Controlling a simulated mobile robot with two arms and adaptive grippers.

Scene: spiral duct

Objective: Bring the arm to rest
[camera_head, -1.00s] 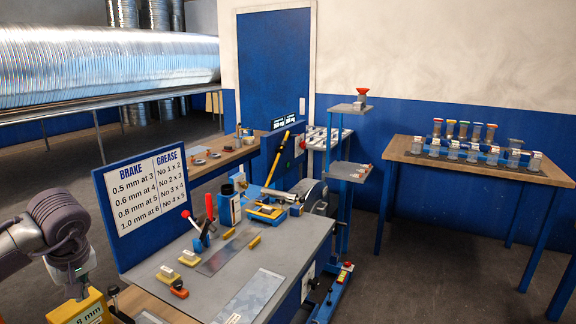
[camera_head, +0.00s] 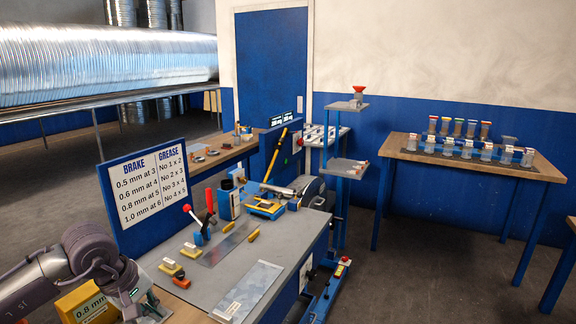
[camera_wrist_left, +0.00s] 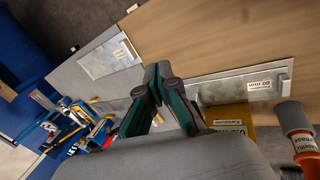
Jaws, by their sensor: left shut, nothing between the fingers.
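My left arm (camera_head: 92,255) comes in from the lower left in the head view. Its left gripper (camera_head: 146,300) points down beside the yellow box, partly hidden by the wrist and cut by the frame's lower edge. In the left wrist view the two green-and-dark fingers of the left gripper (camera_wrist_left: 158,70) meet at the tips, with nothing between them. They are over the bench top, near the edge between its grey and wooden parts. My right arm and gripper are not in view.
Behind is the blue sign board (camera_head: 146,190). A metal sheet (camera_head: 248,290) and several tools lie on the grey bench top (camera_head: 205,288). An orange-and-grey container (camera_wrist_left: 298,125) shows at the wrist view's right.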

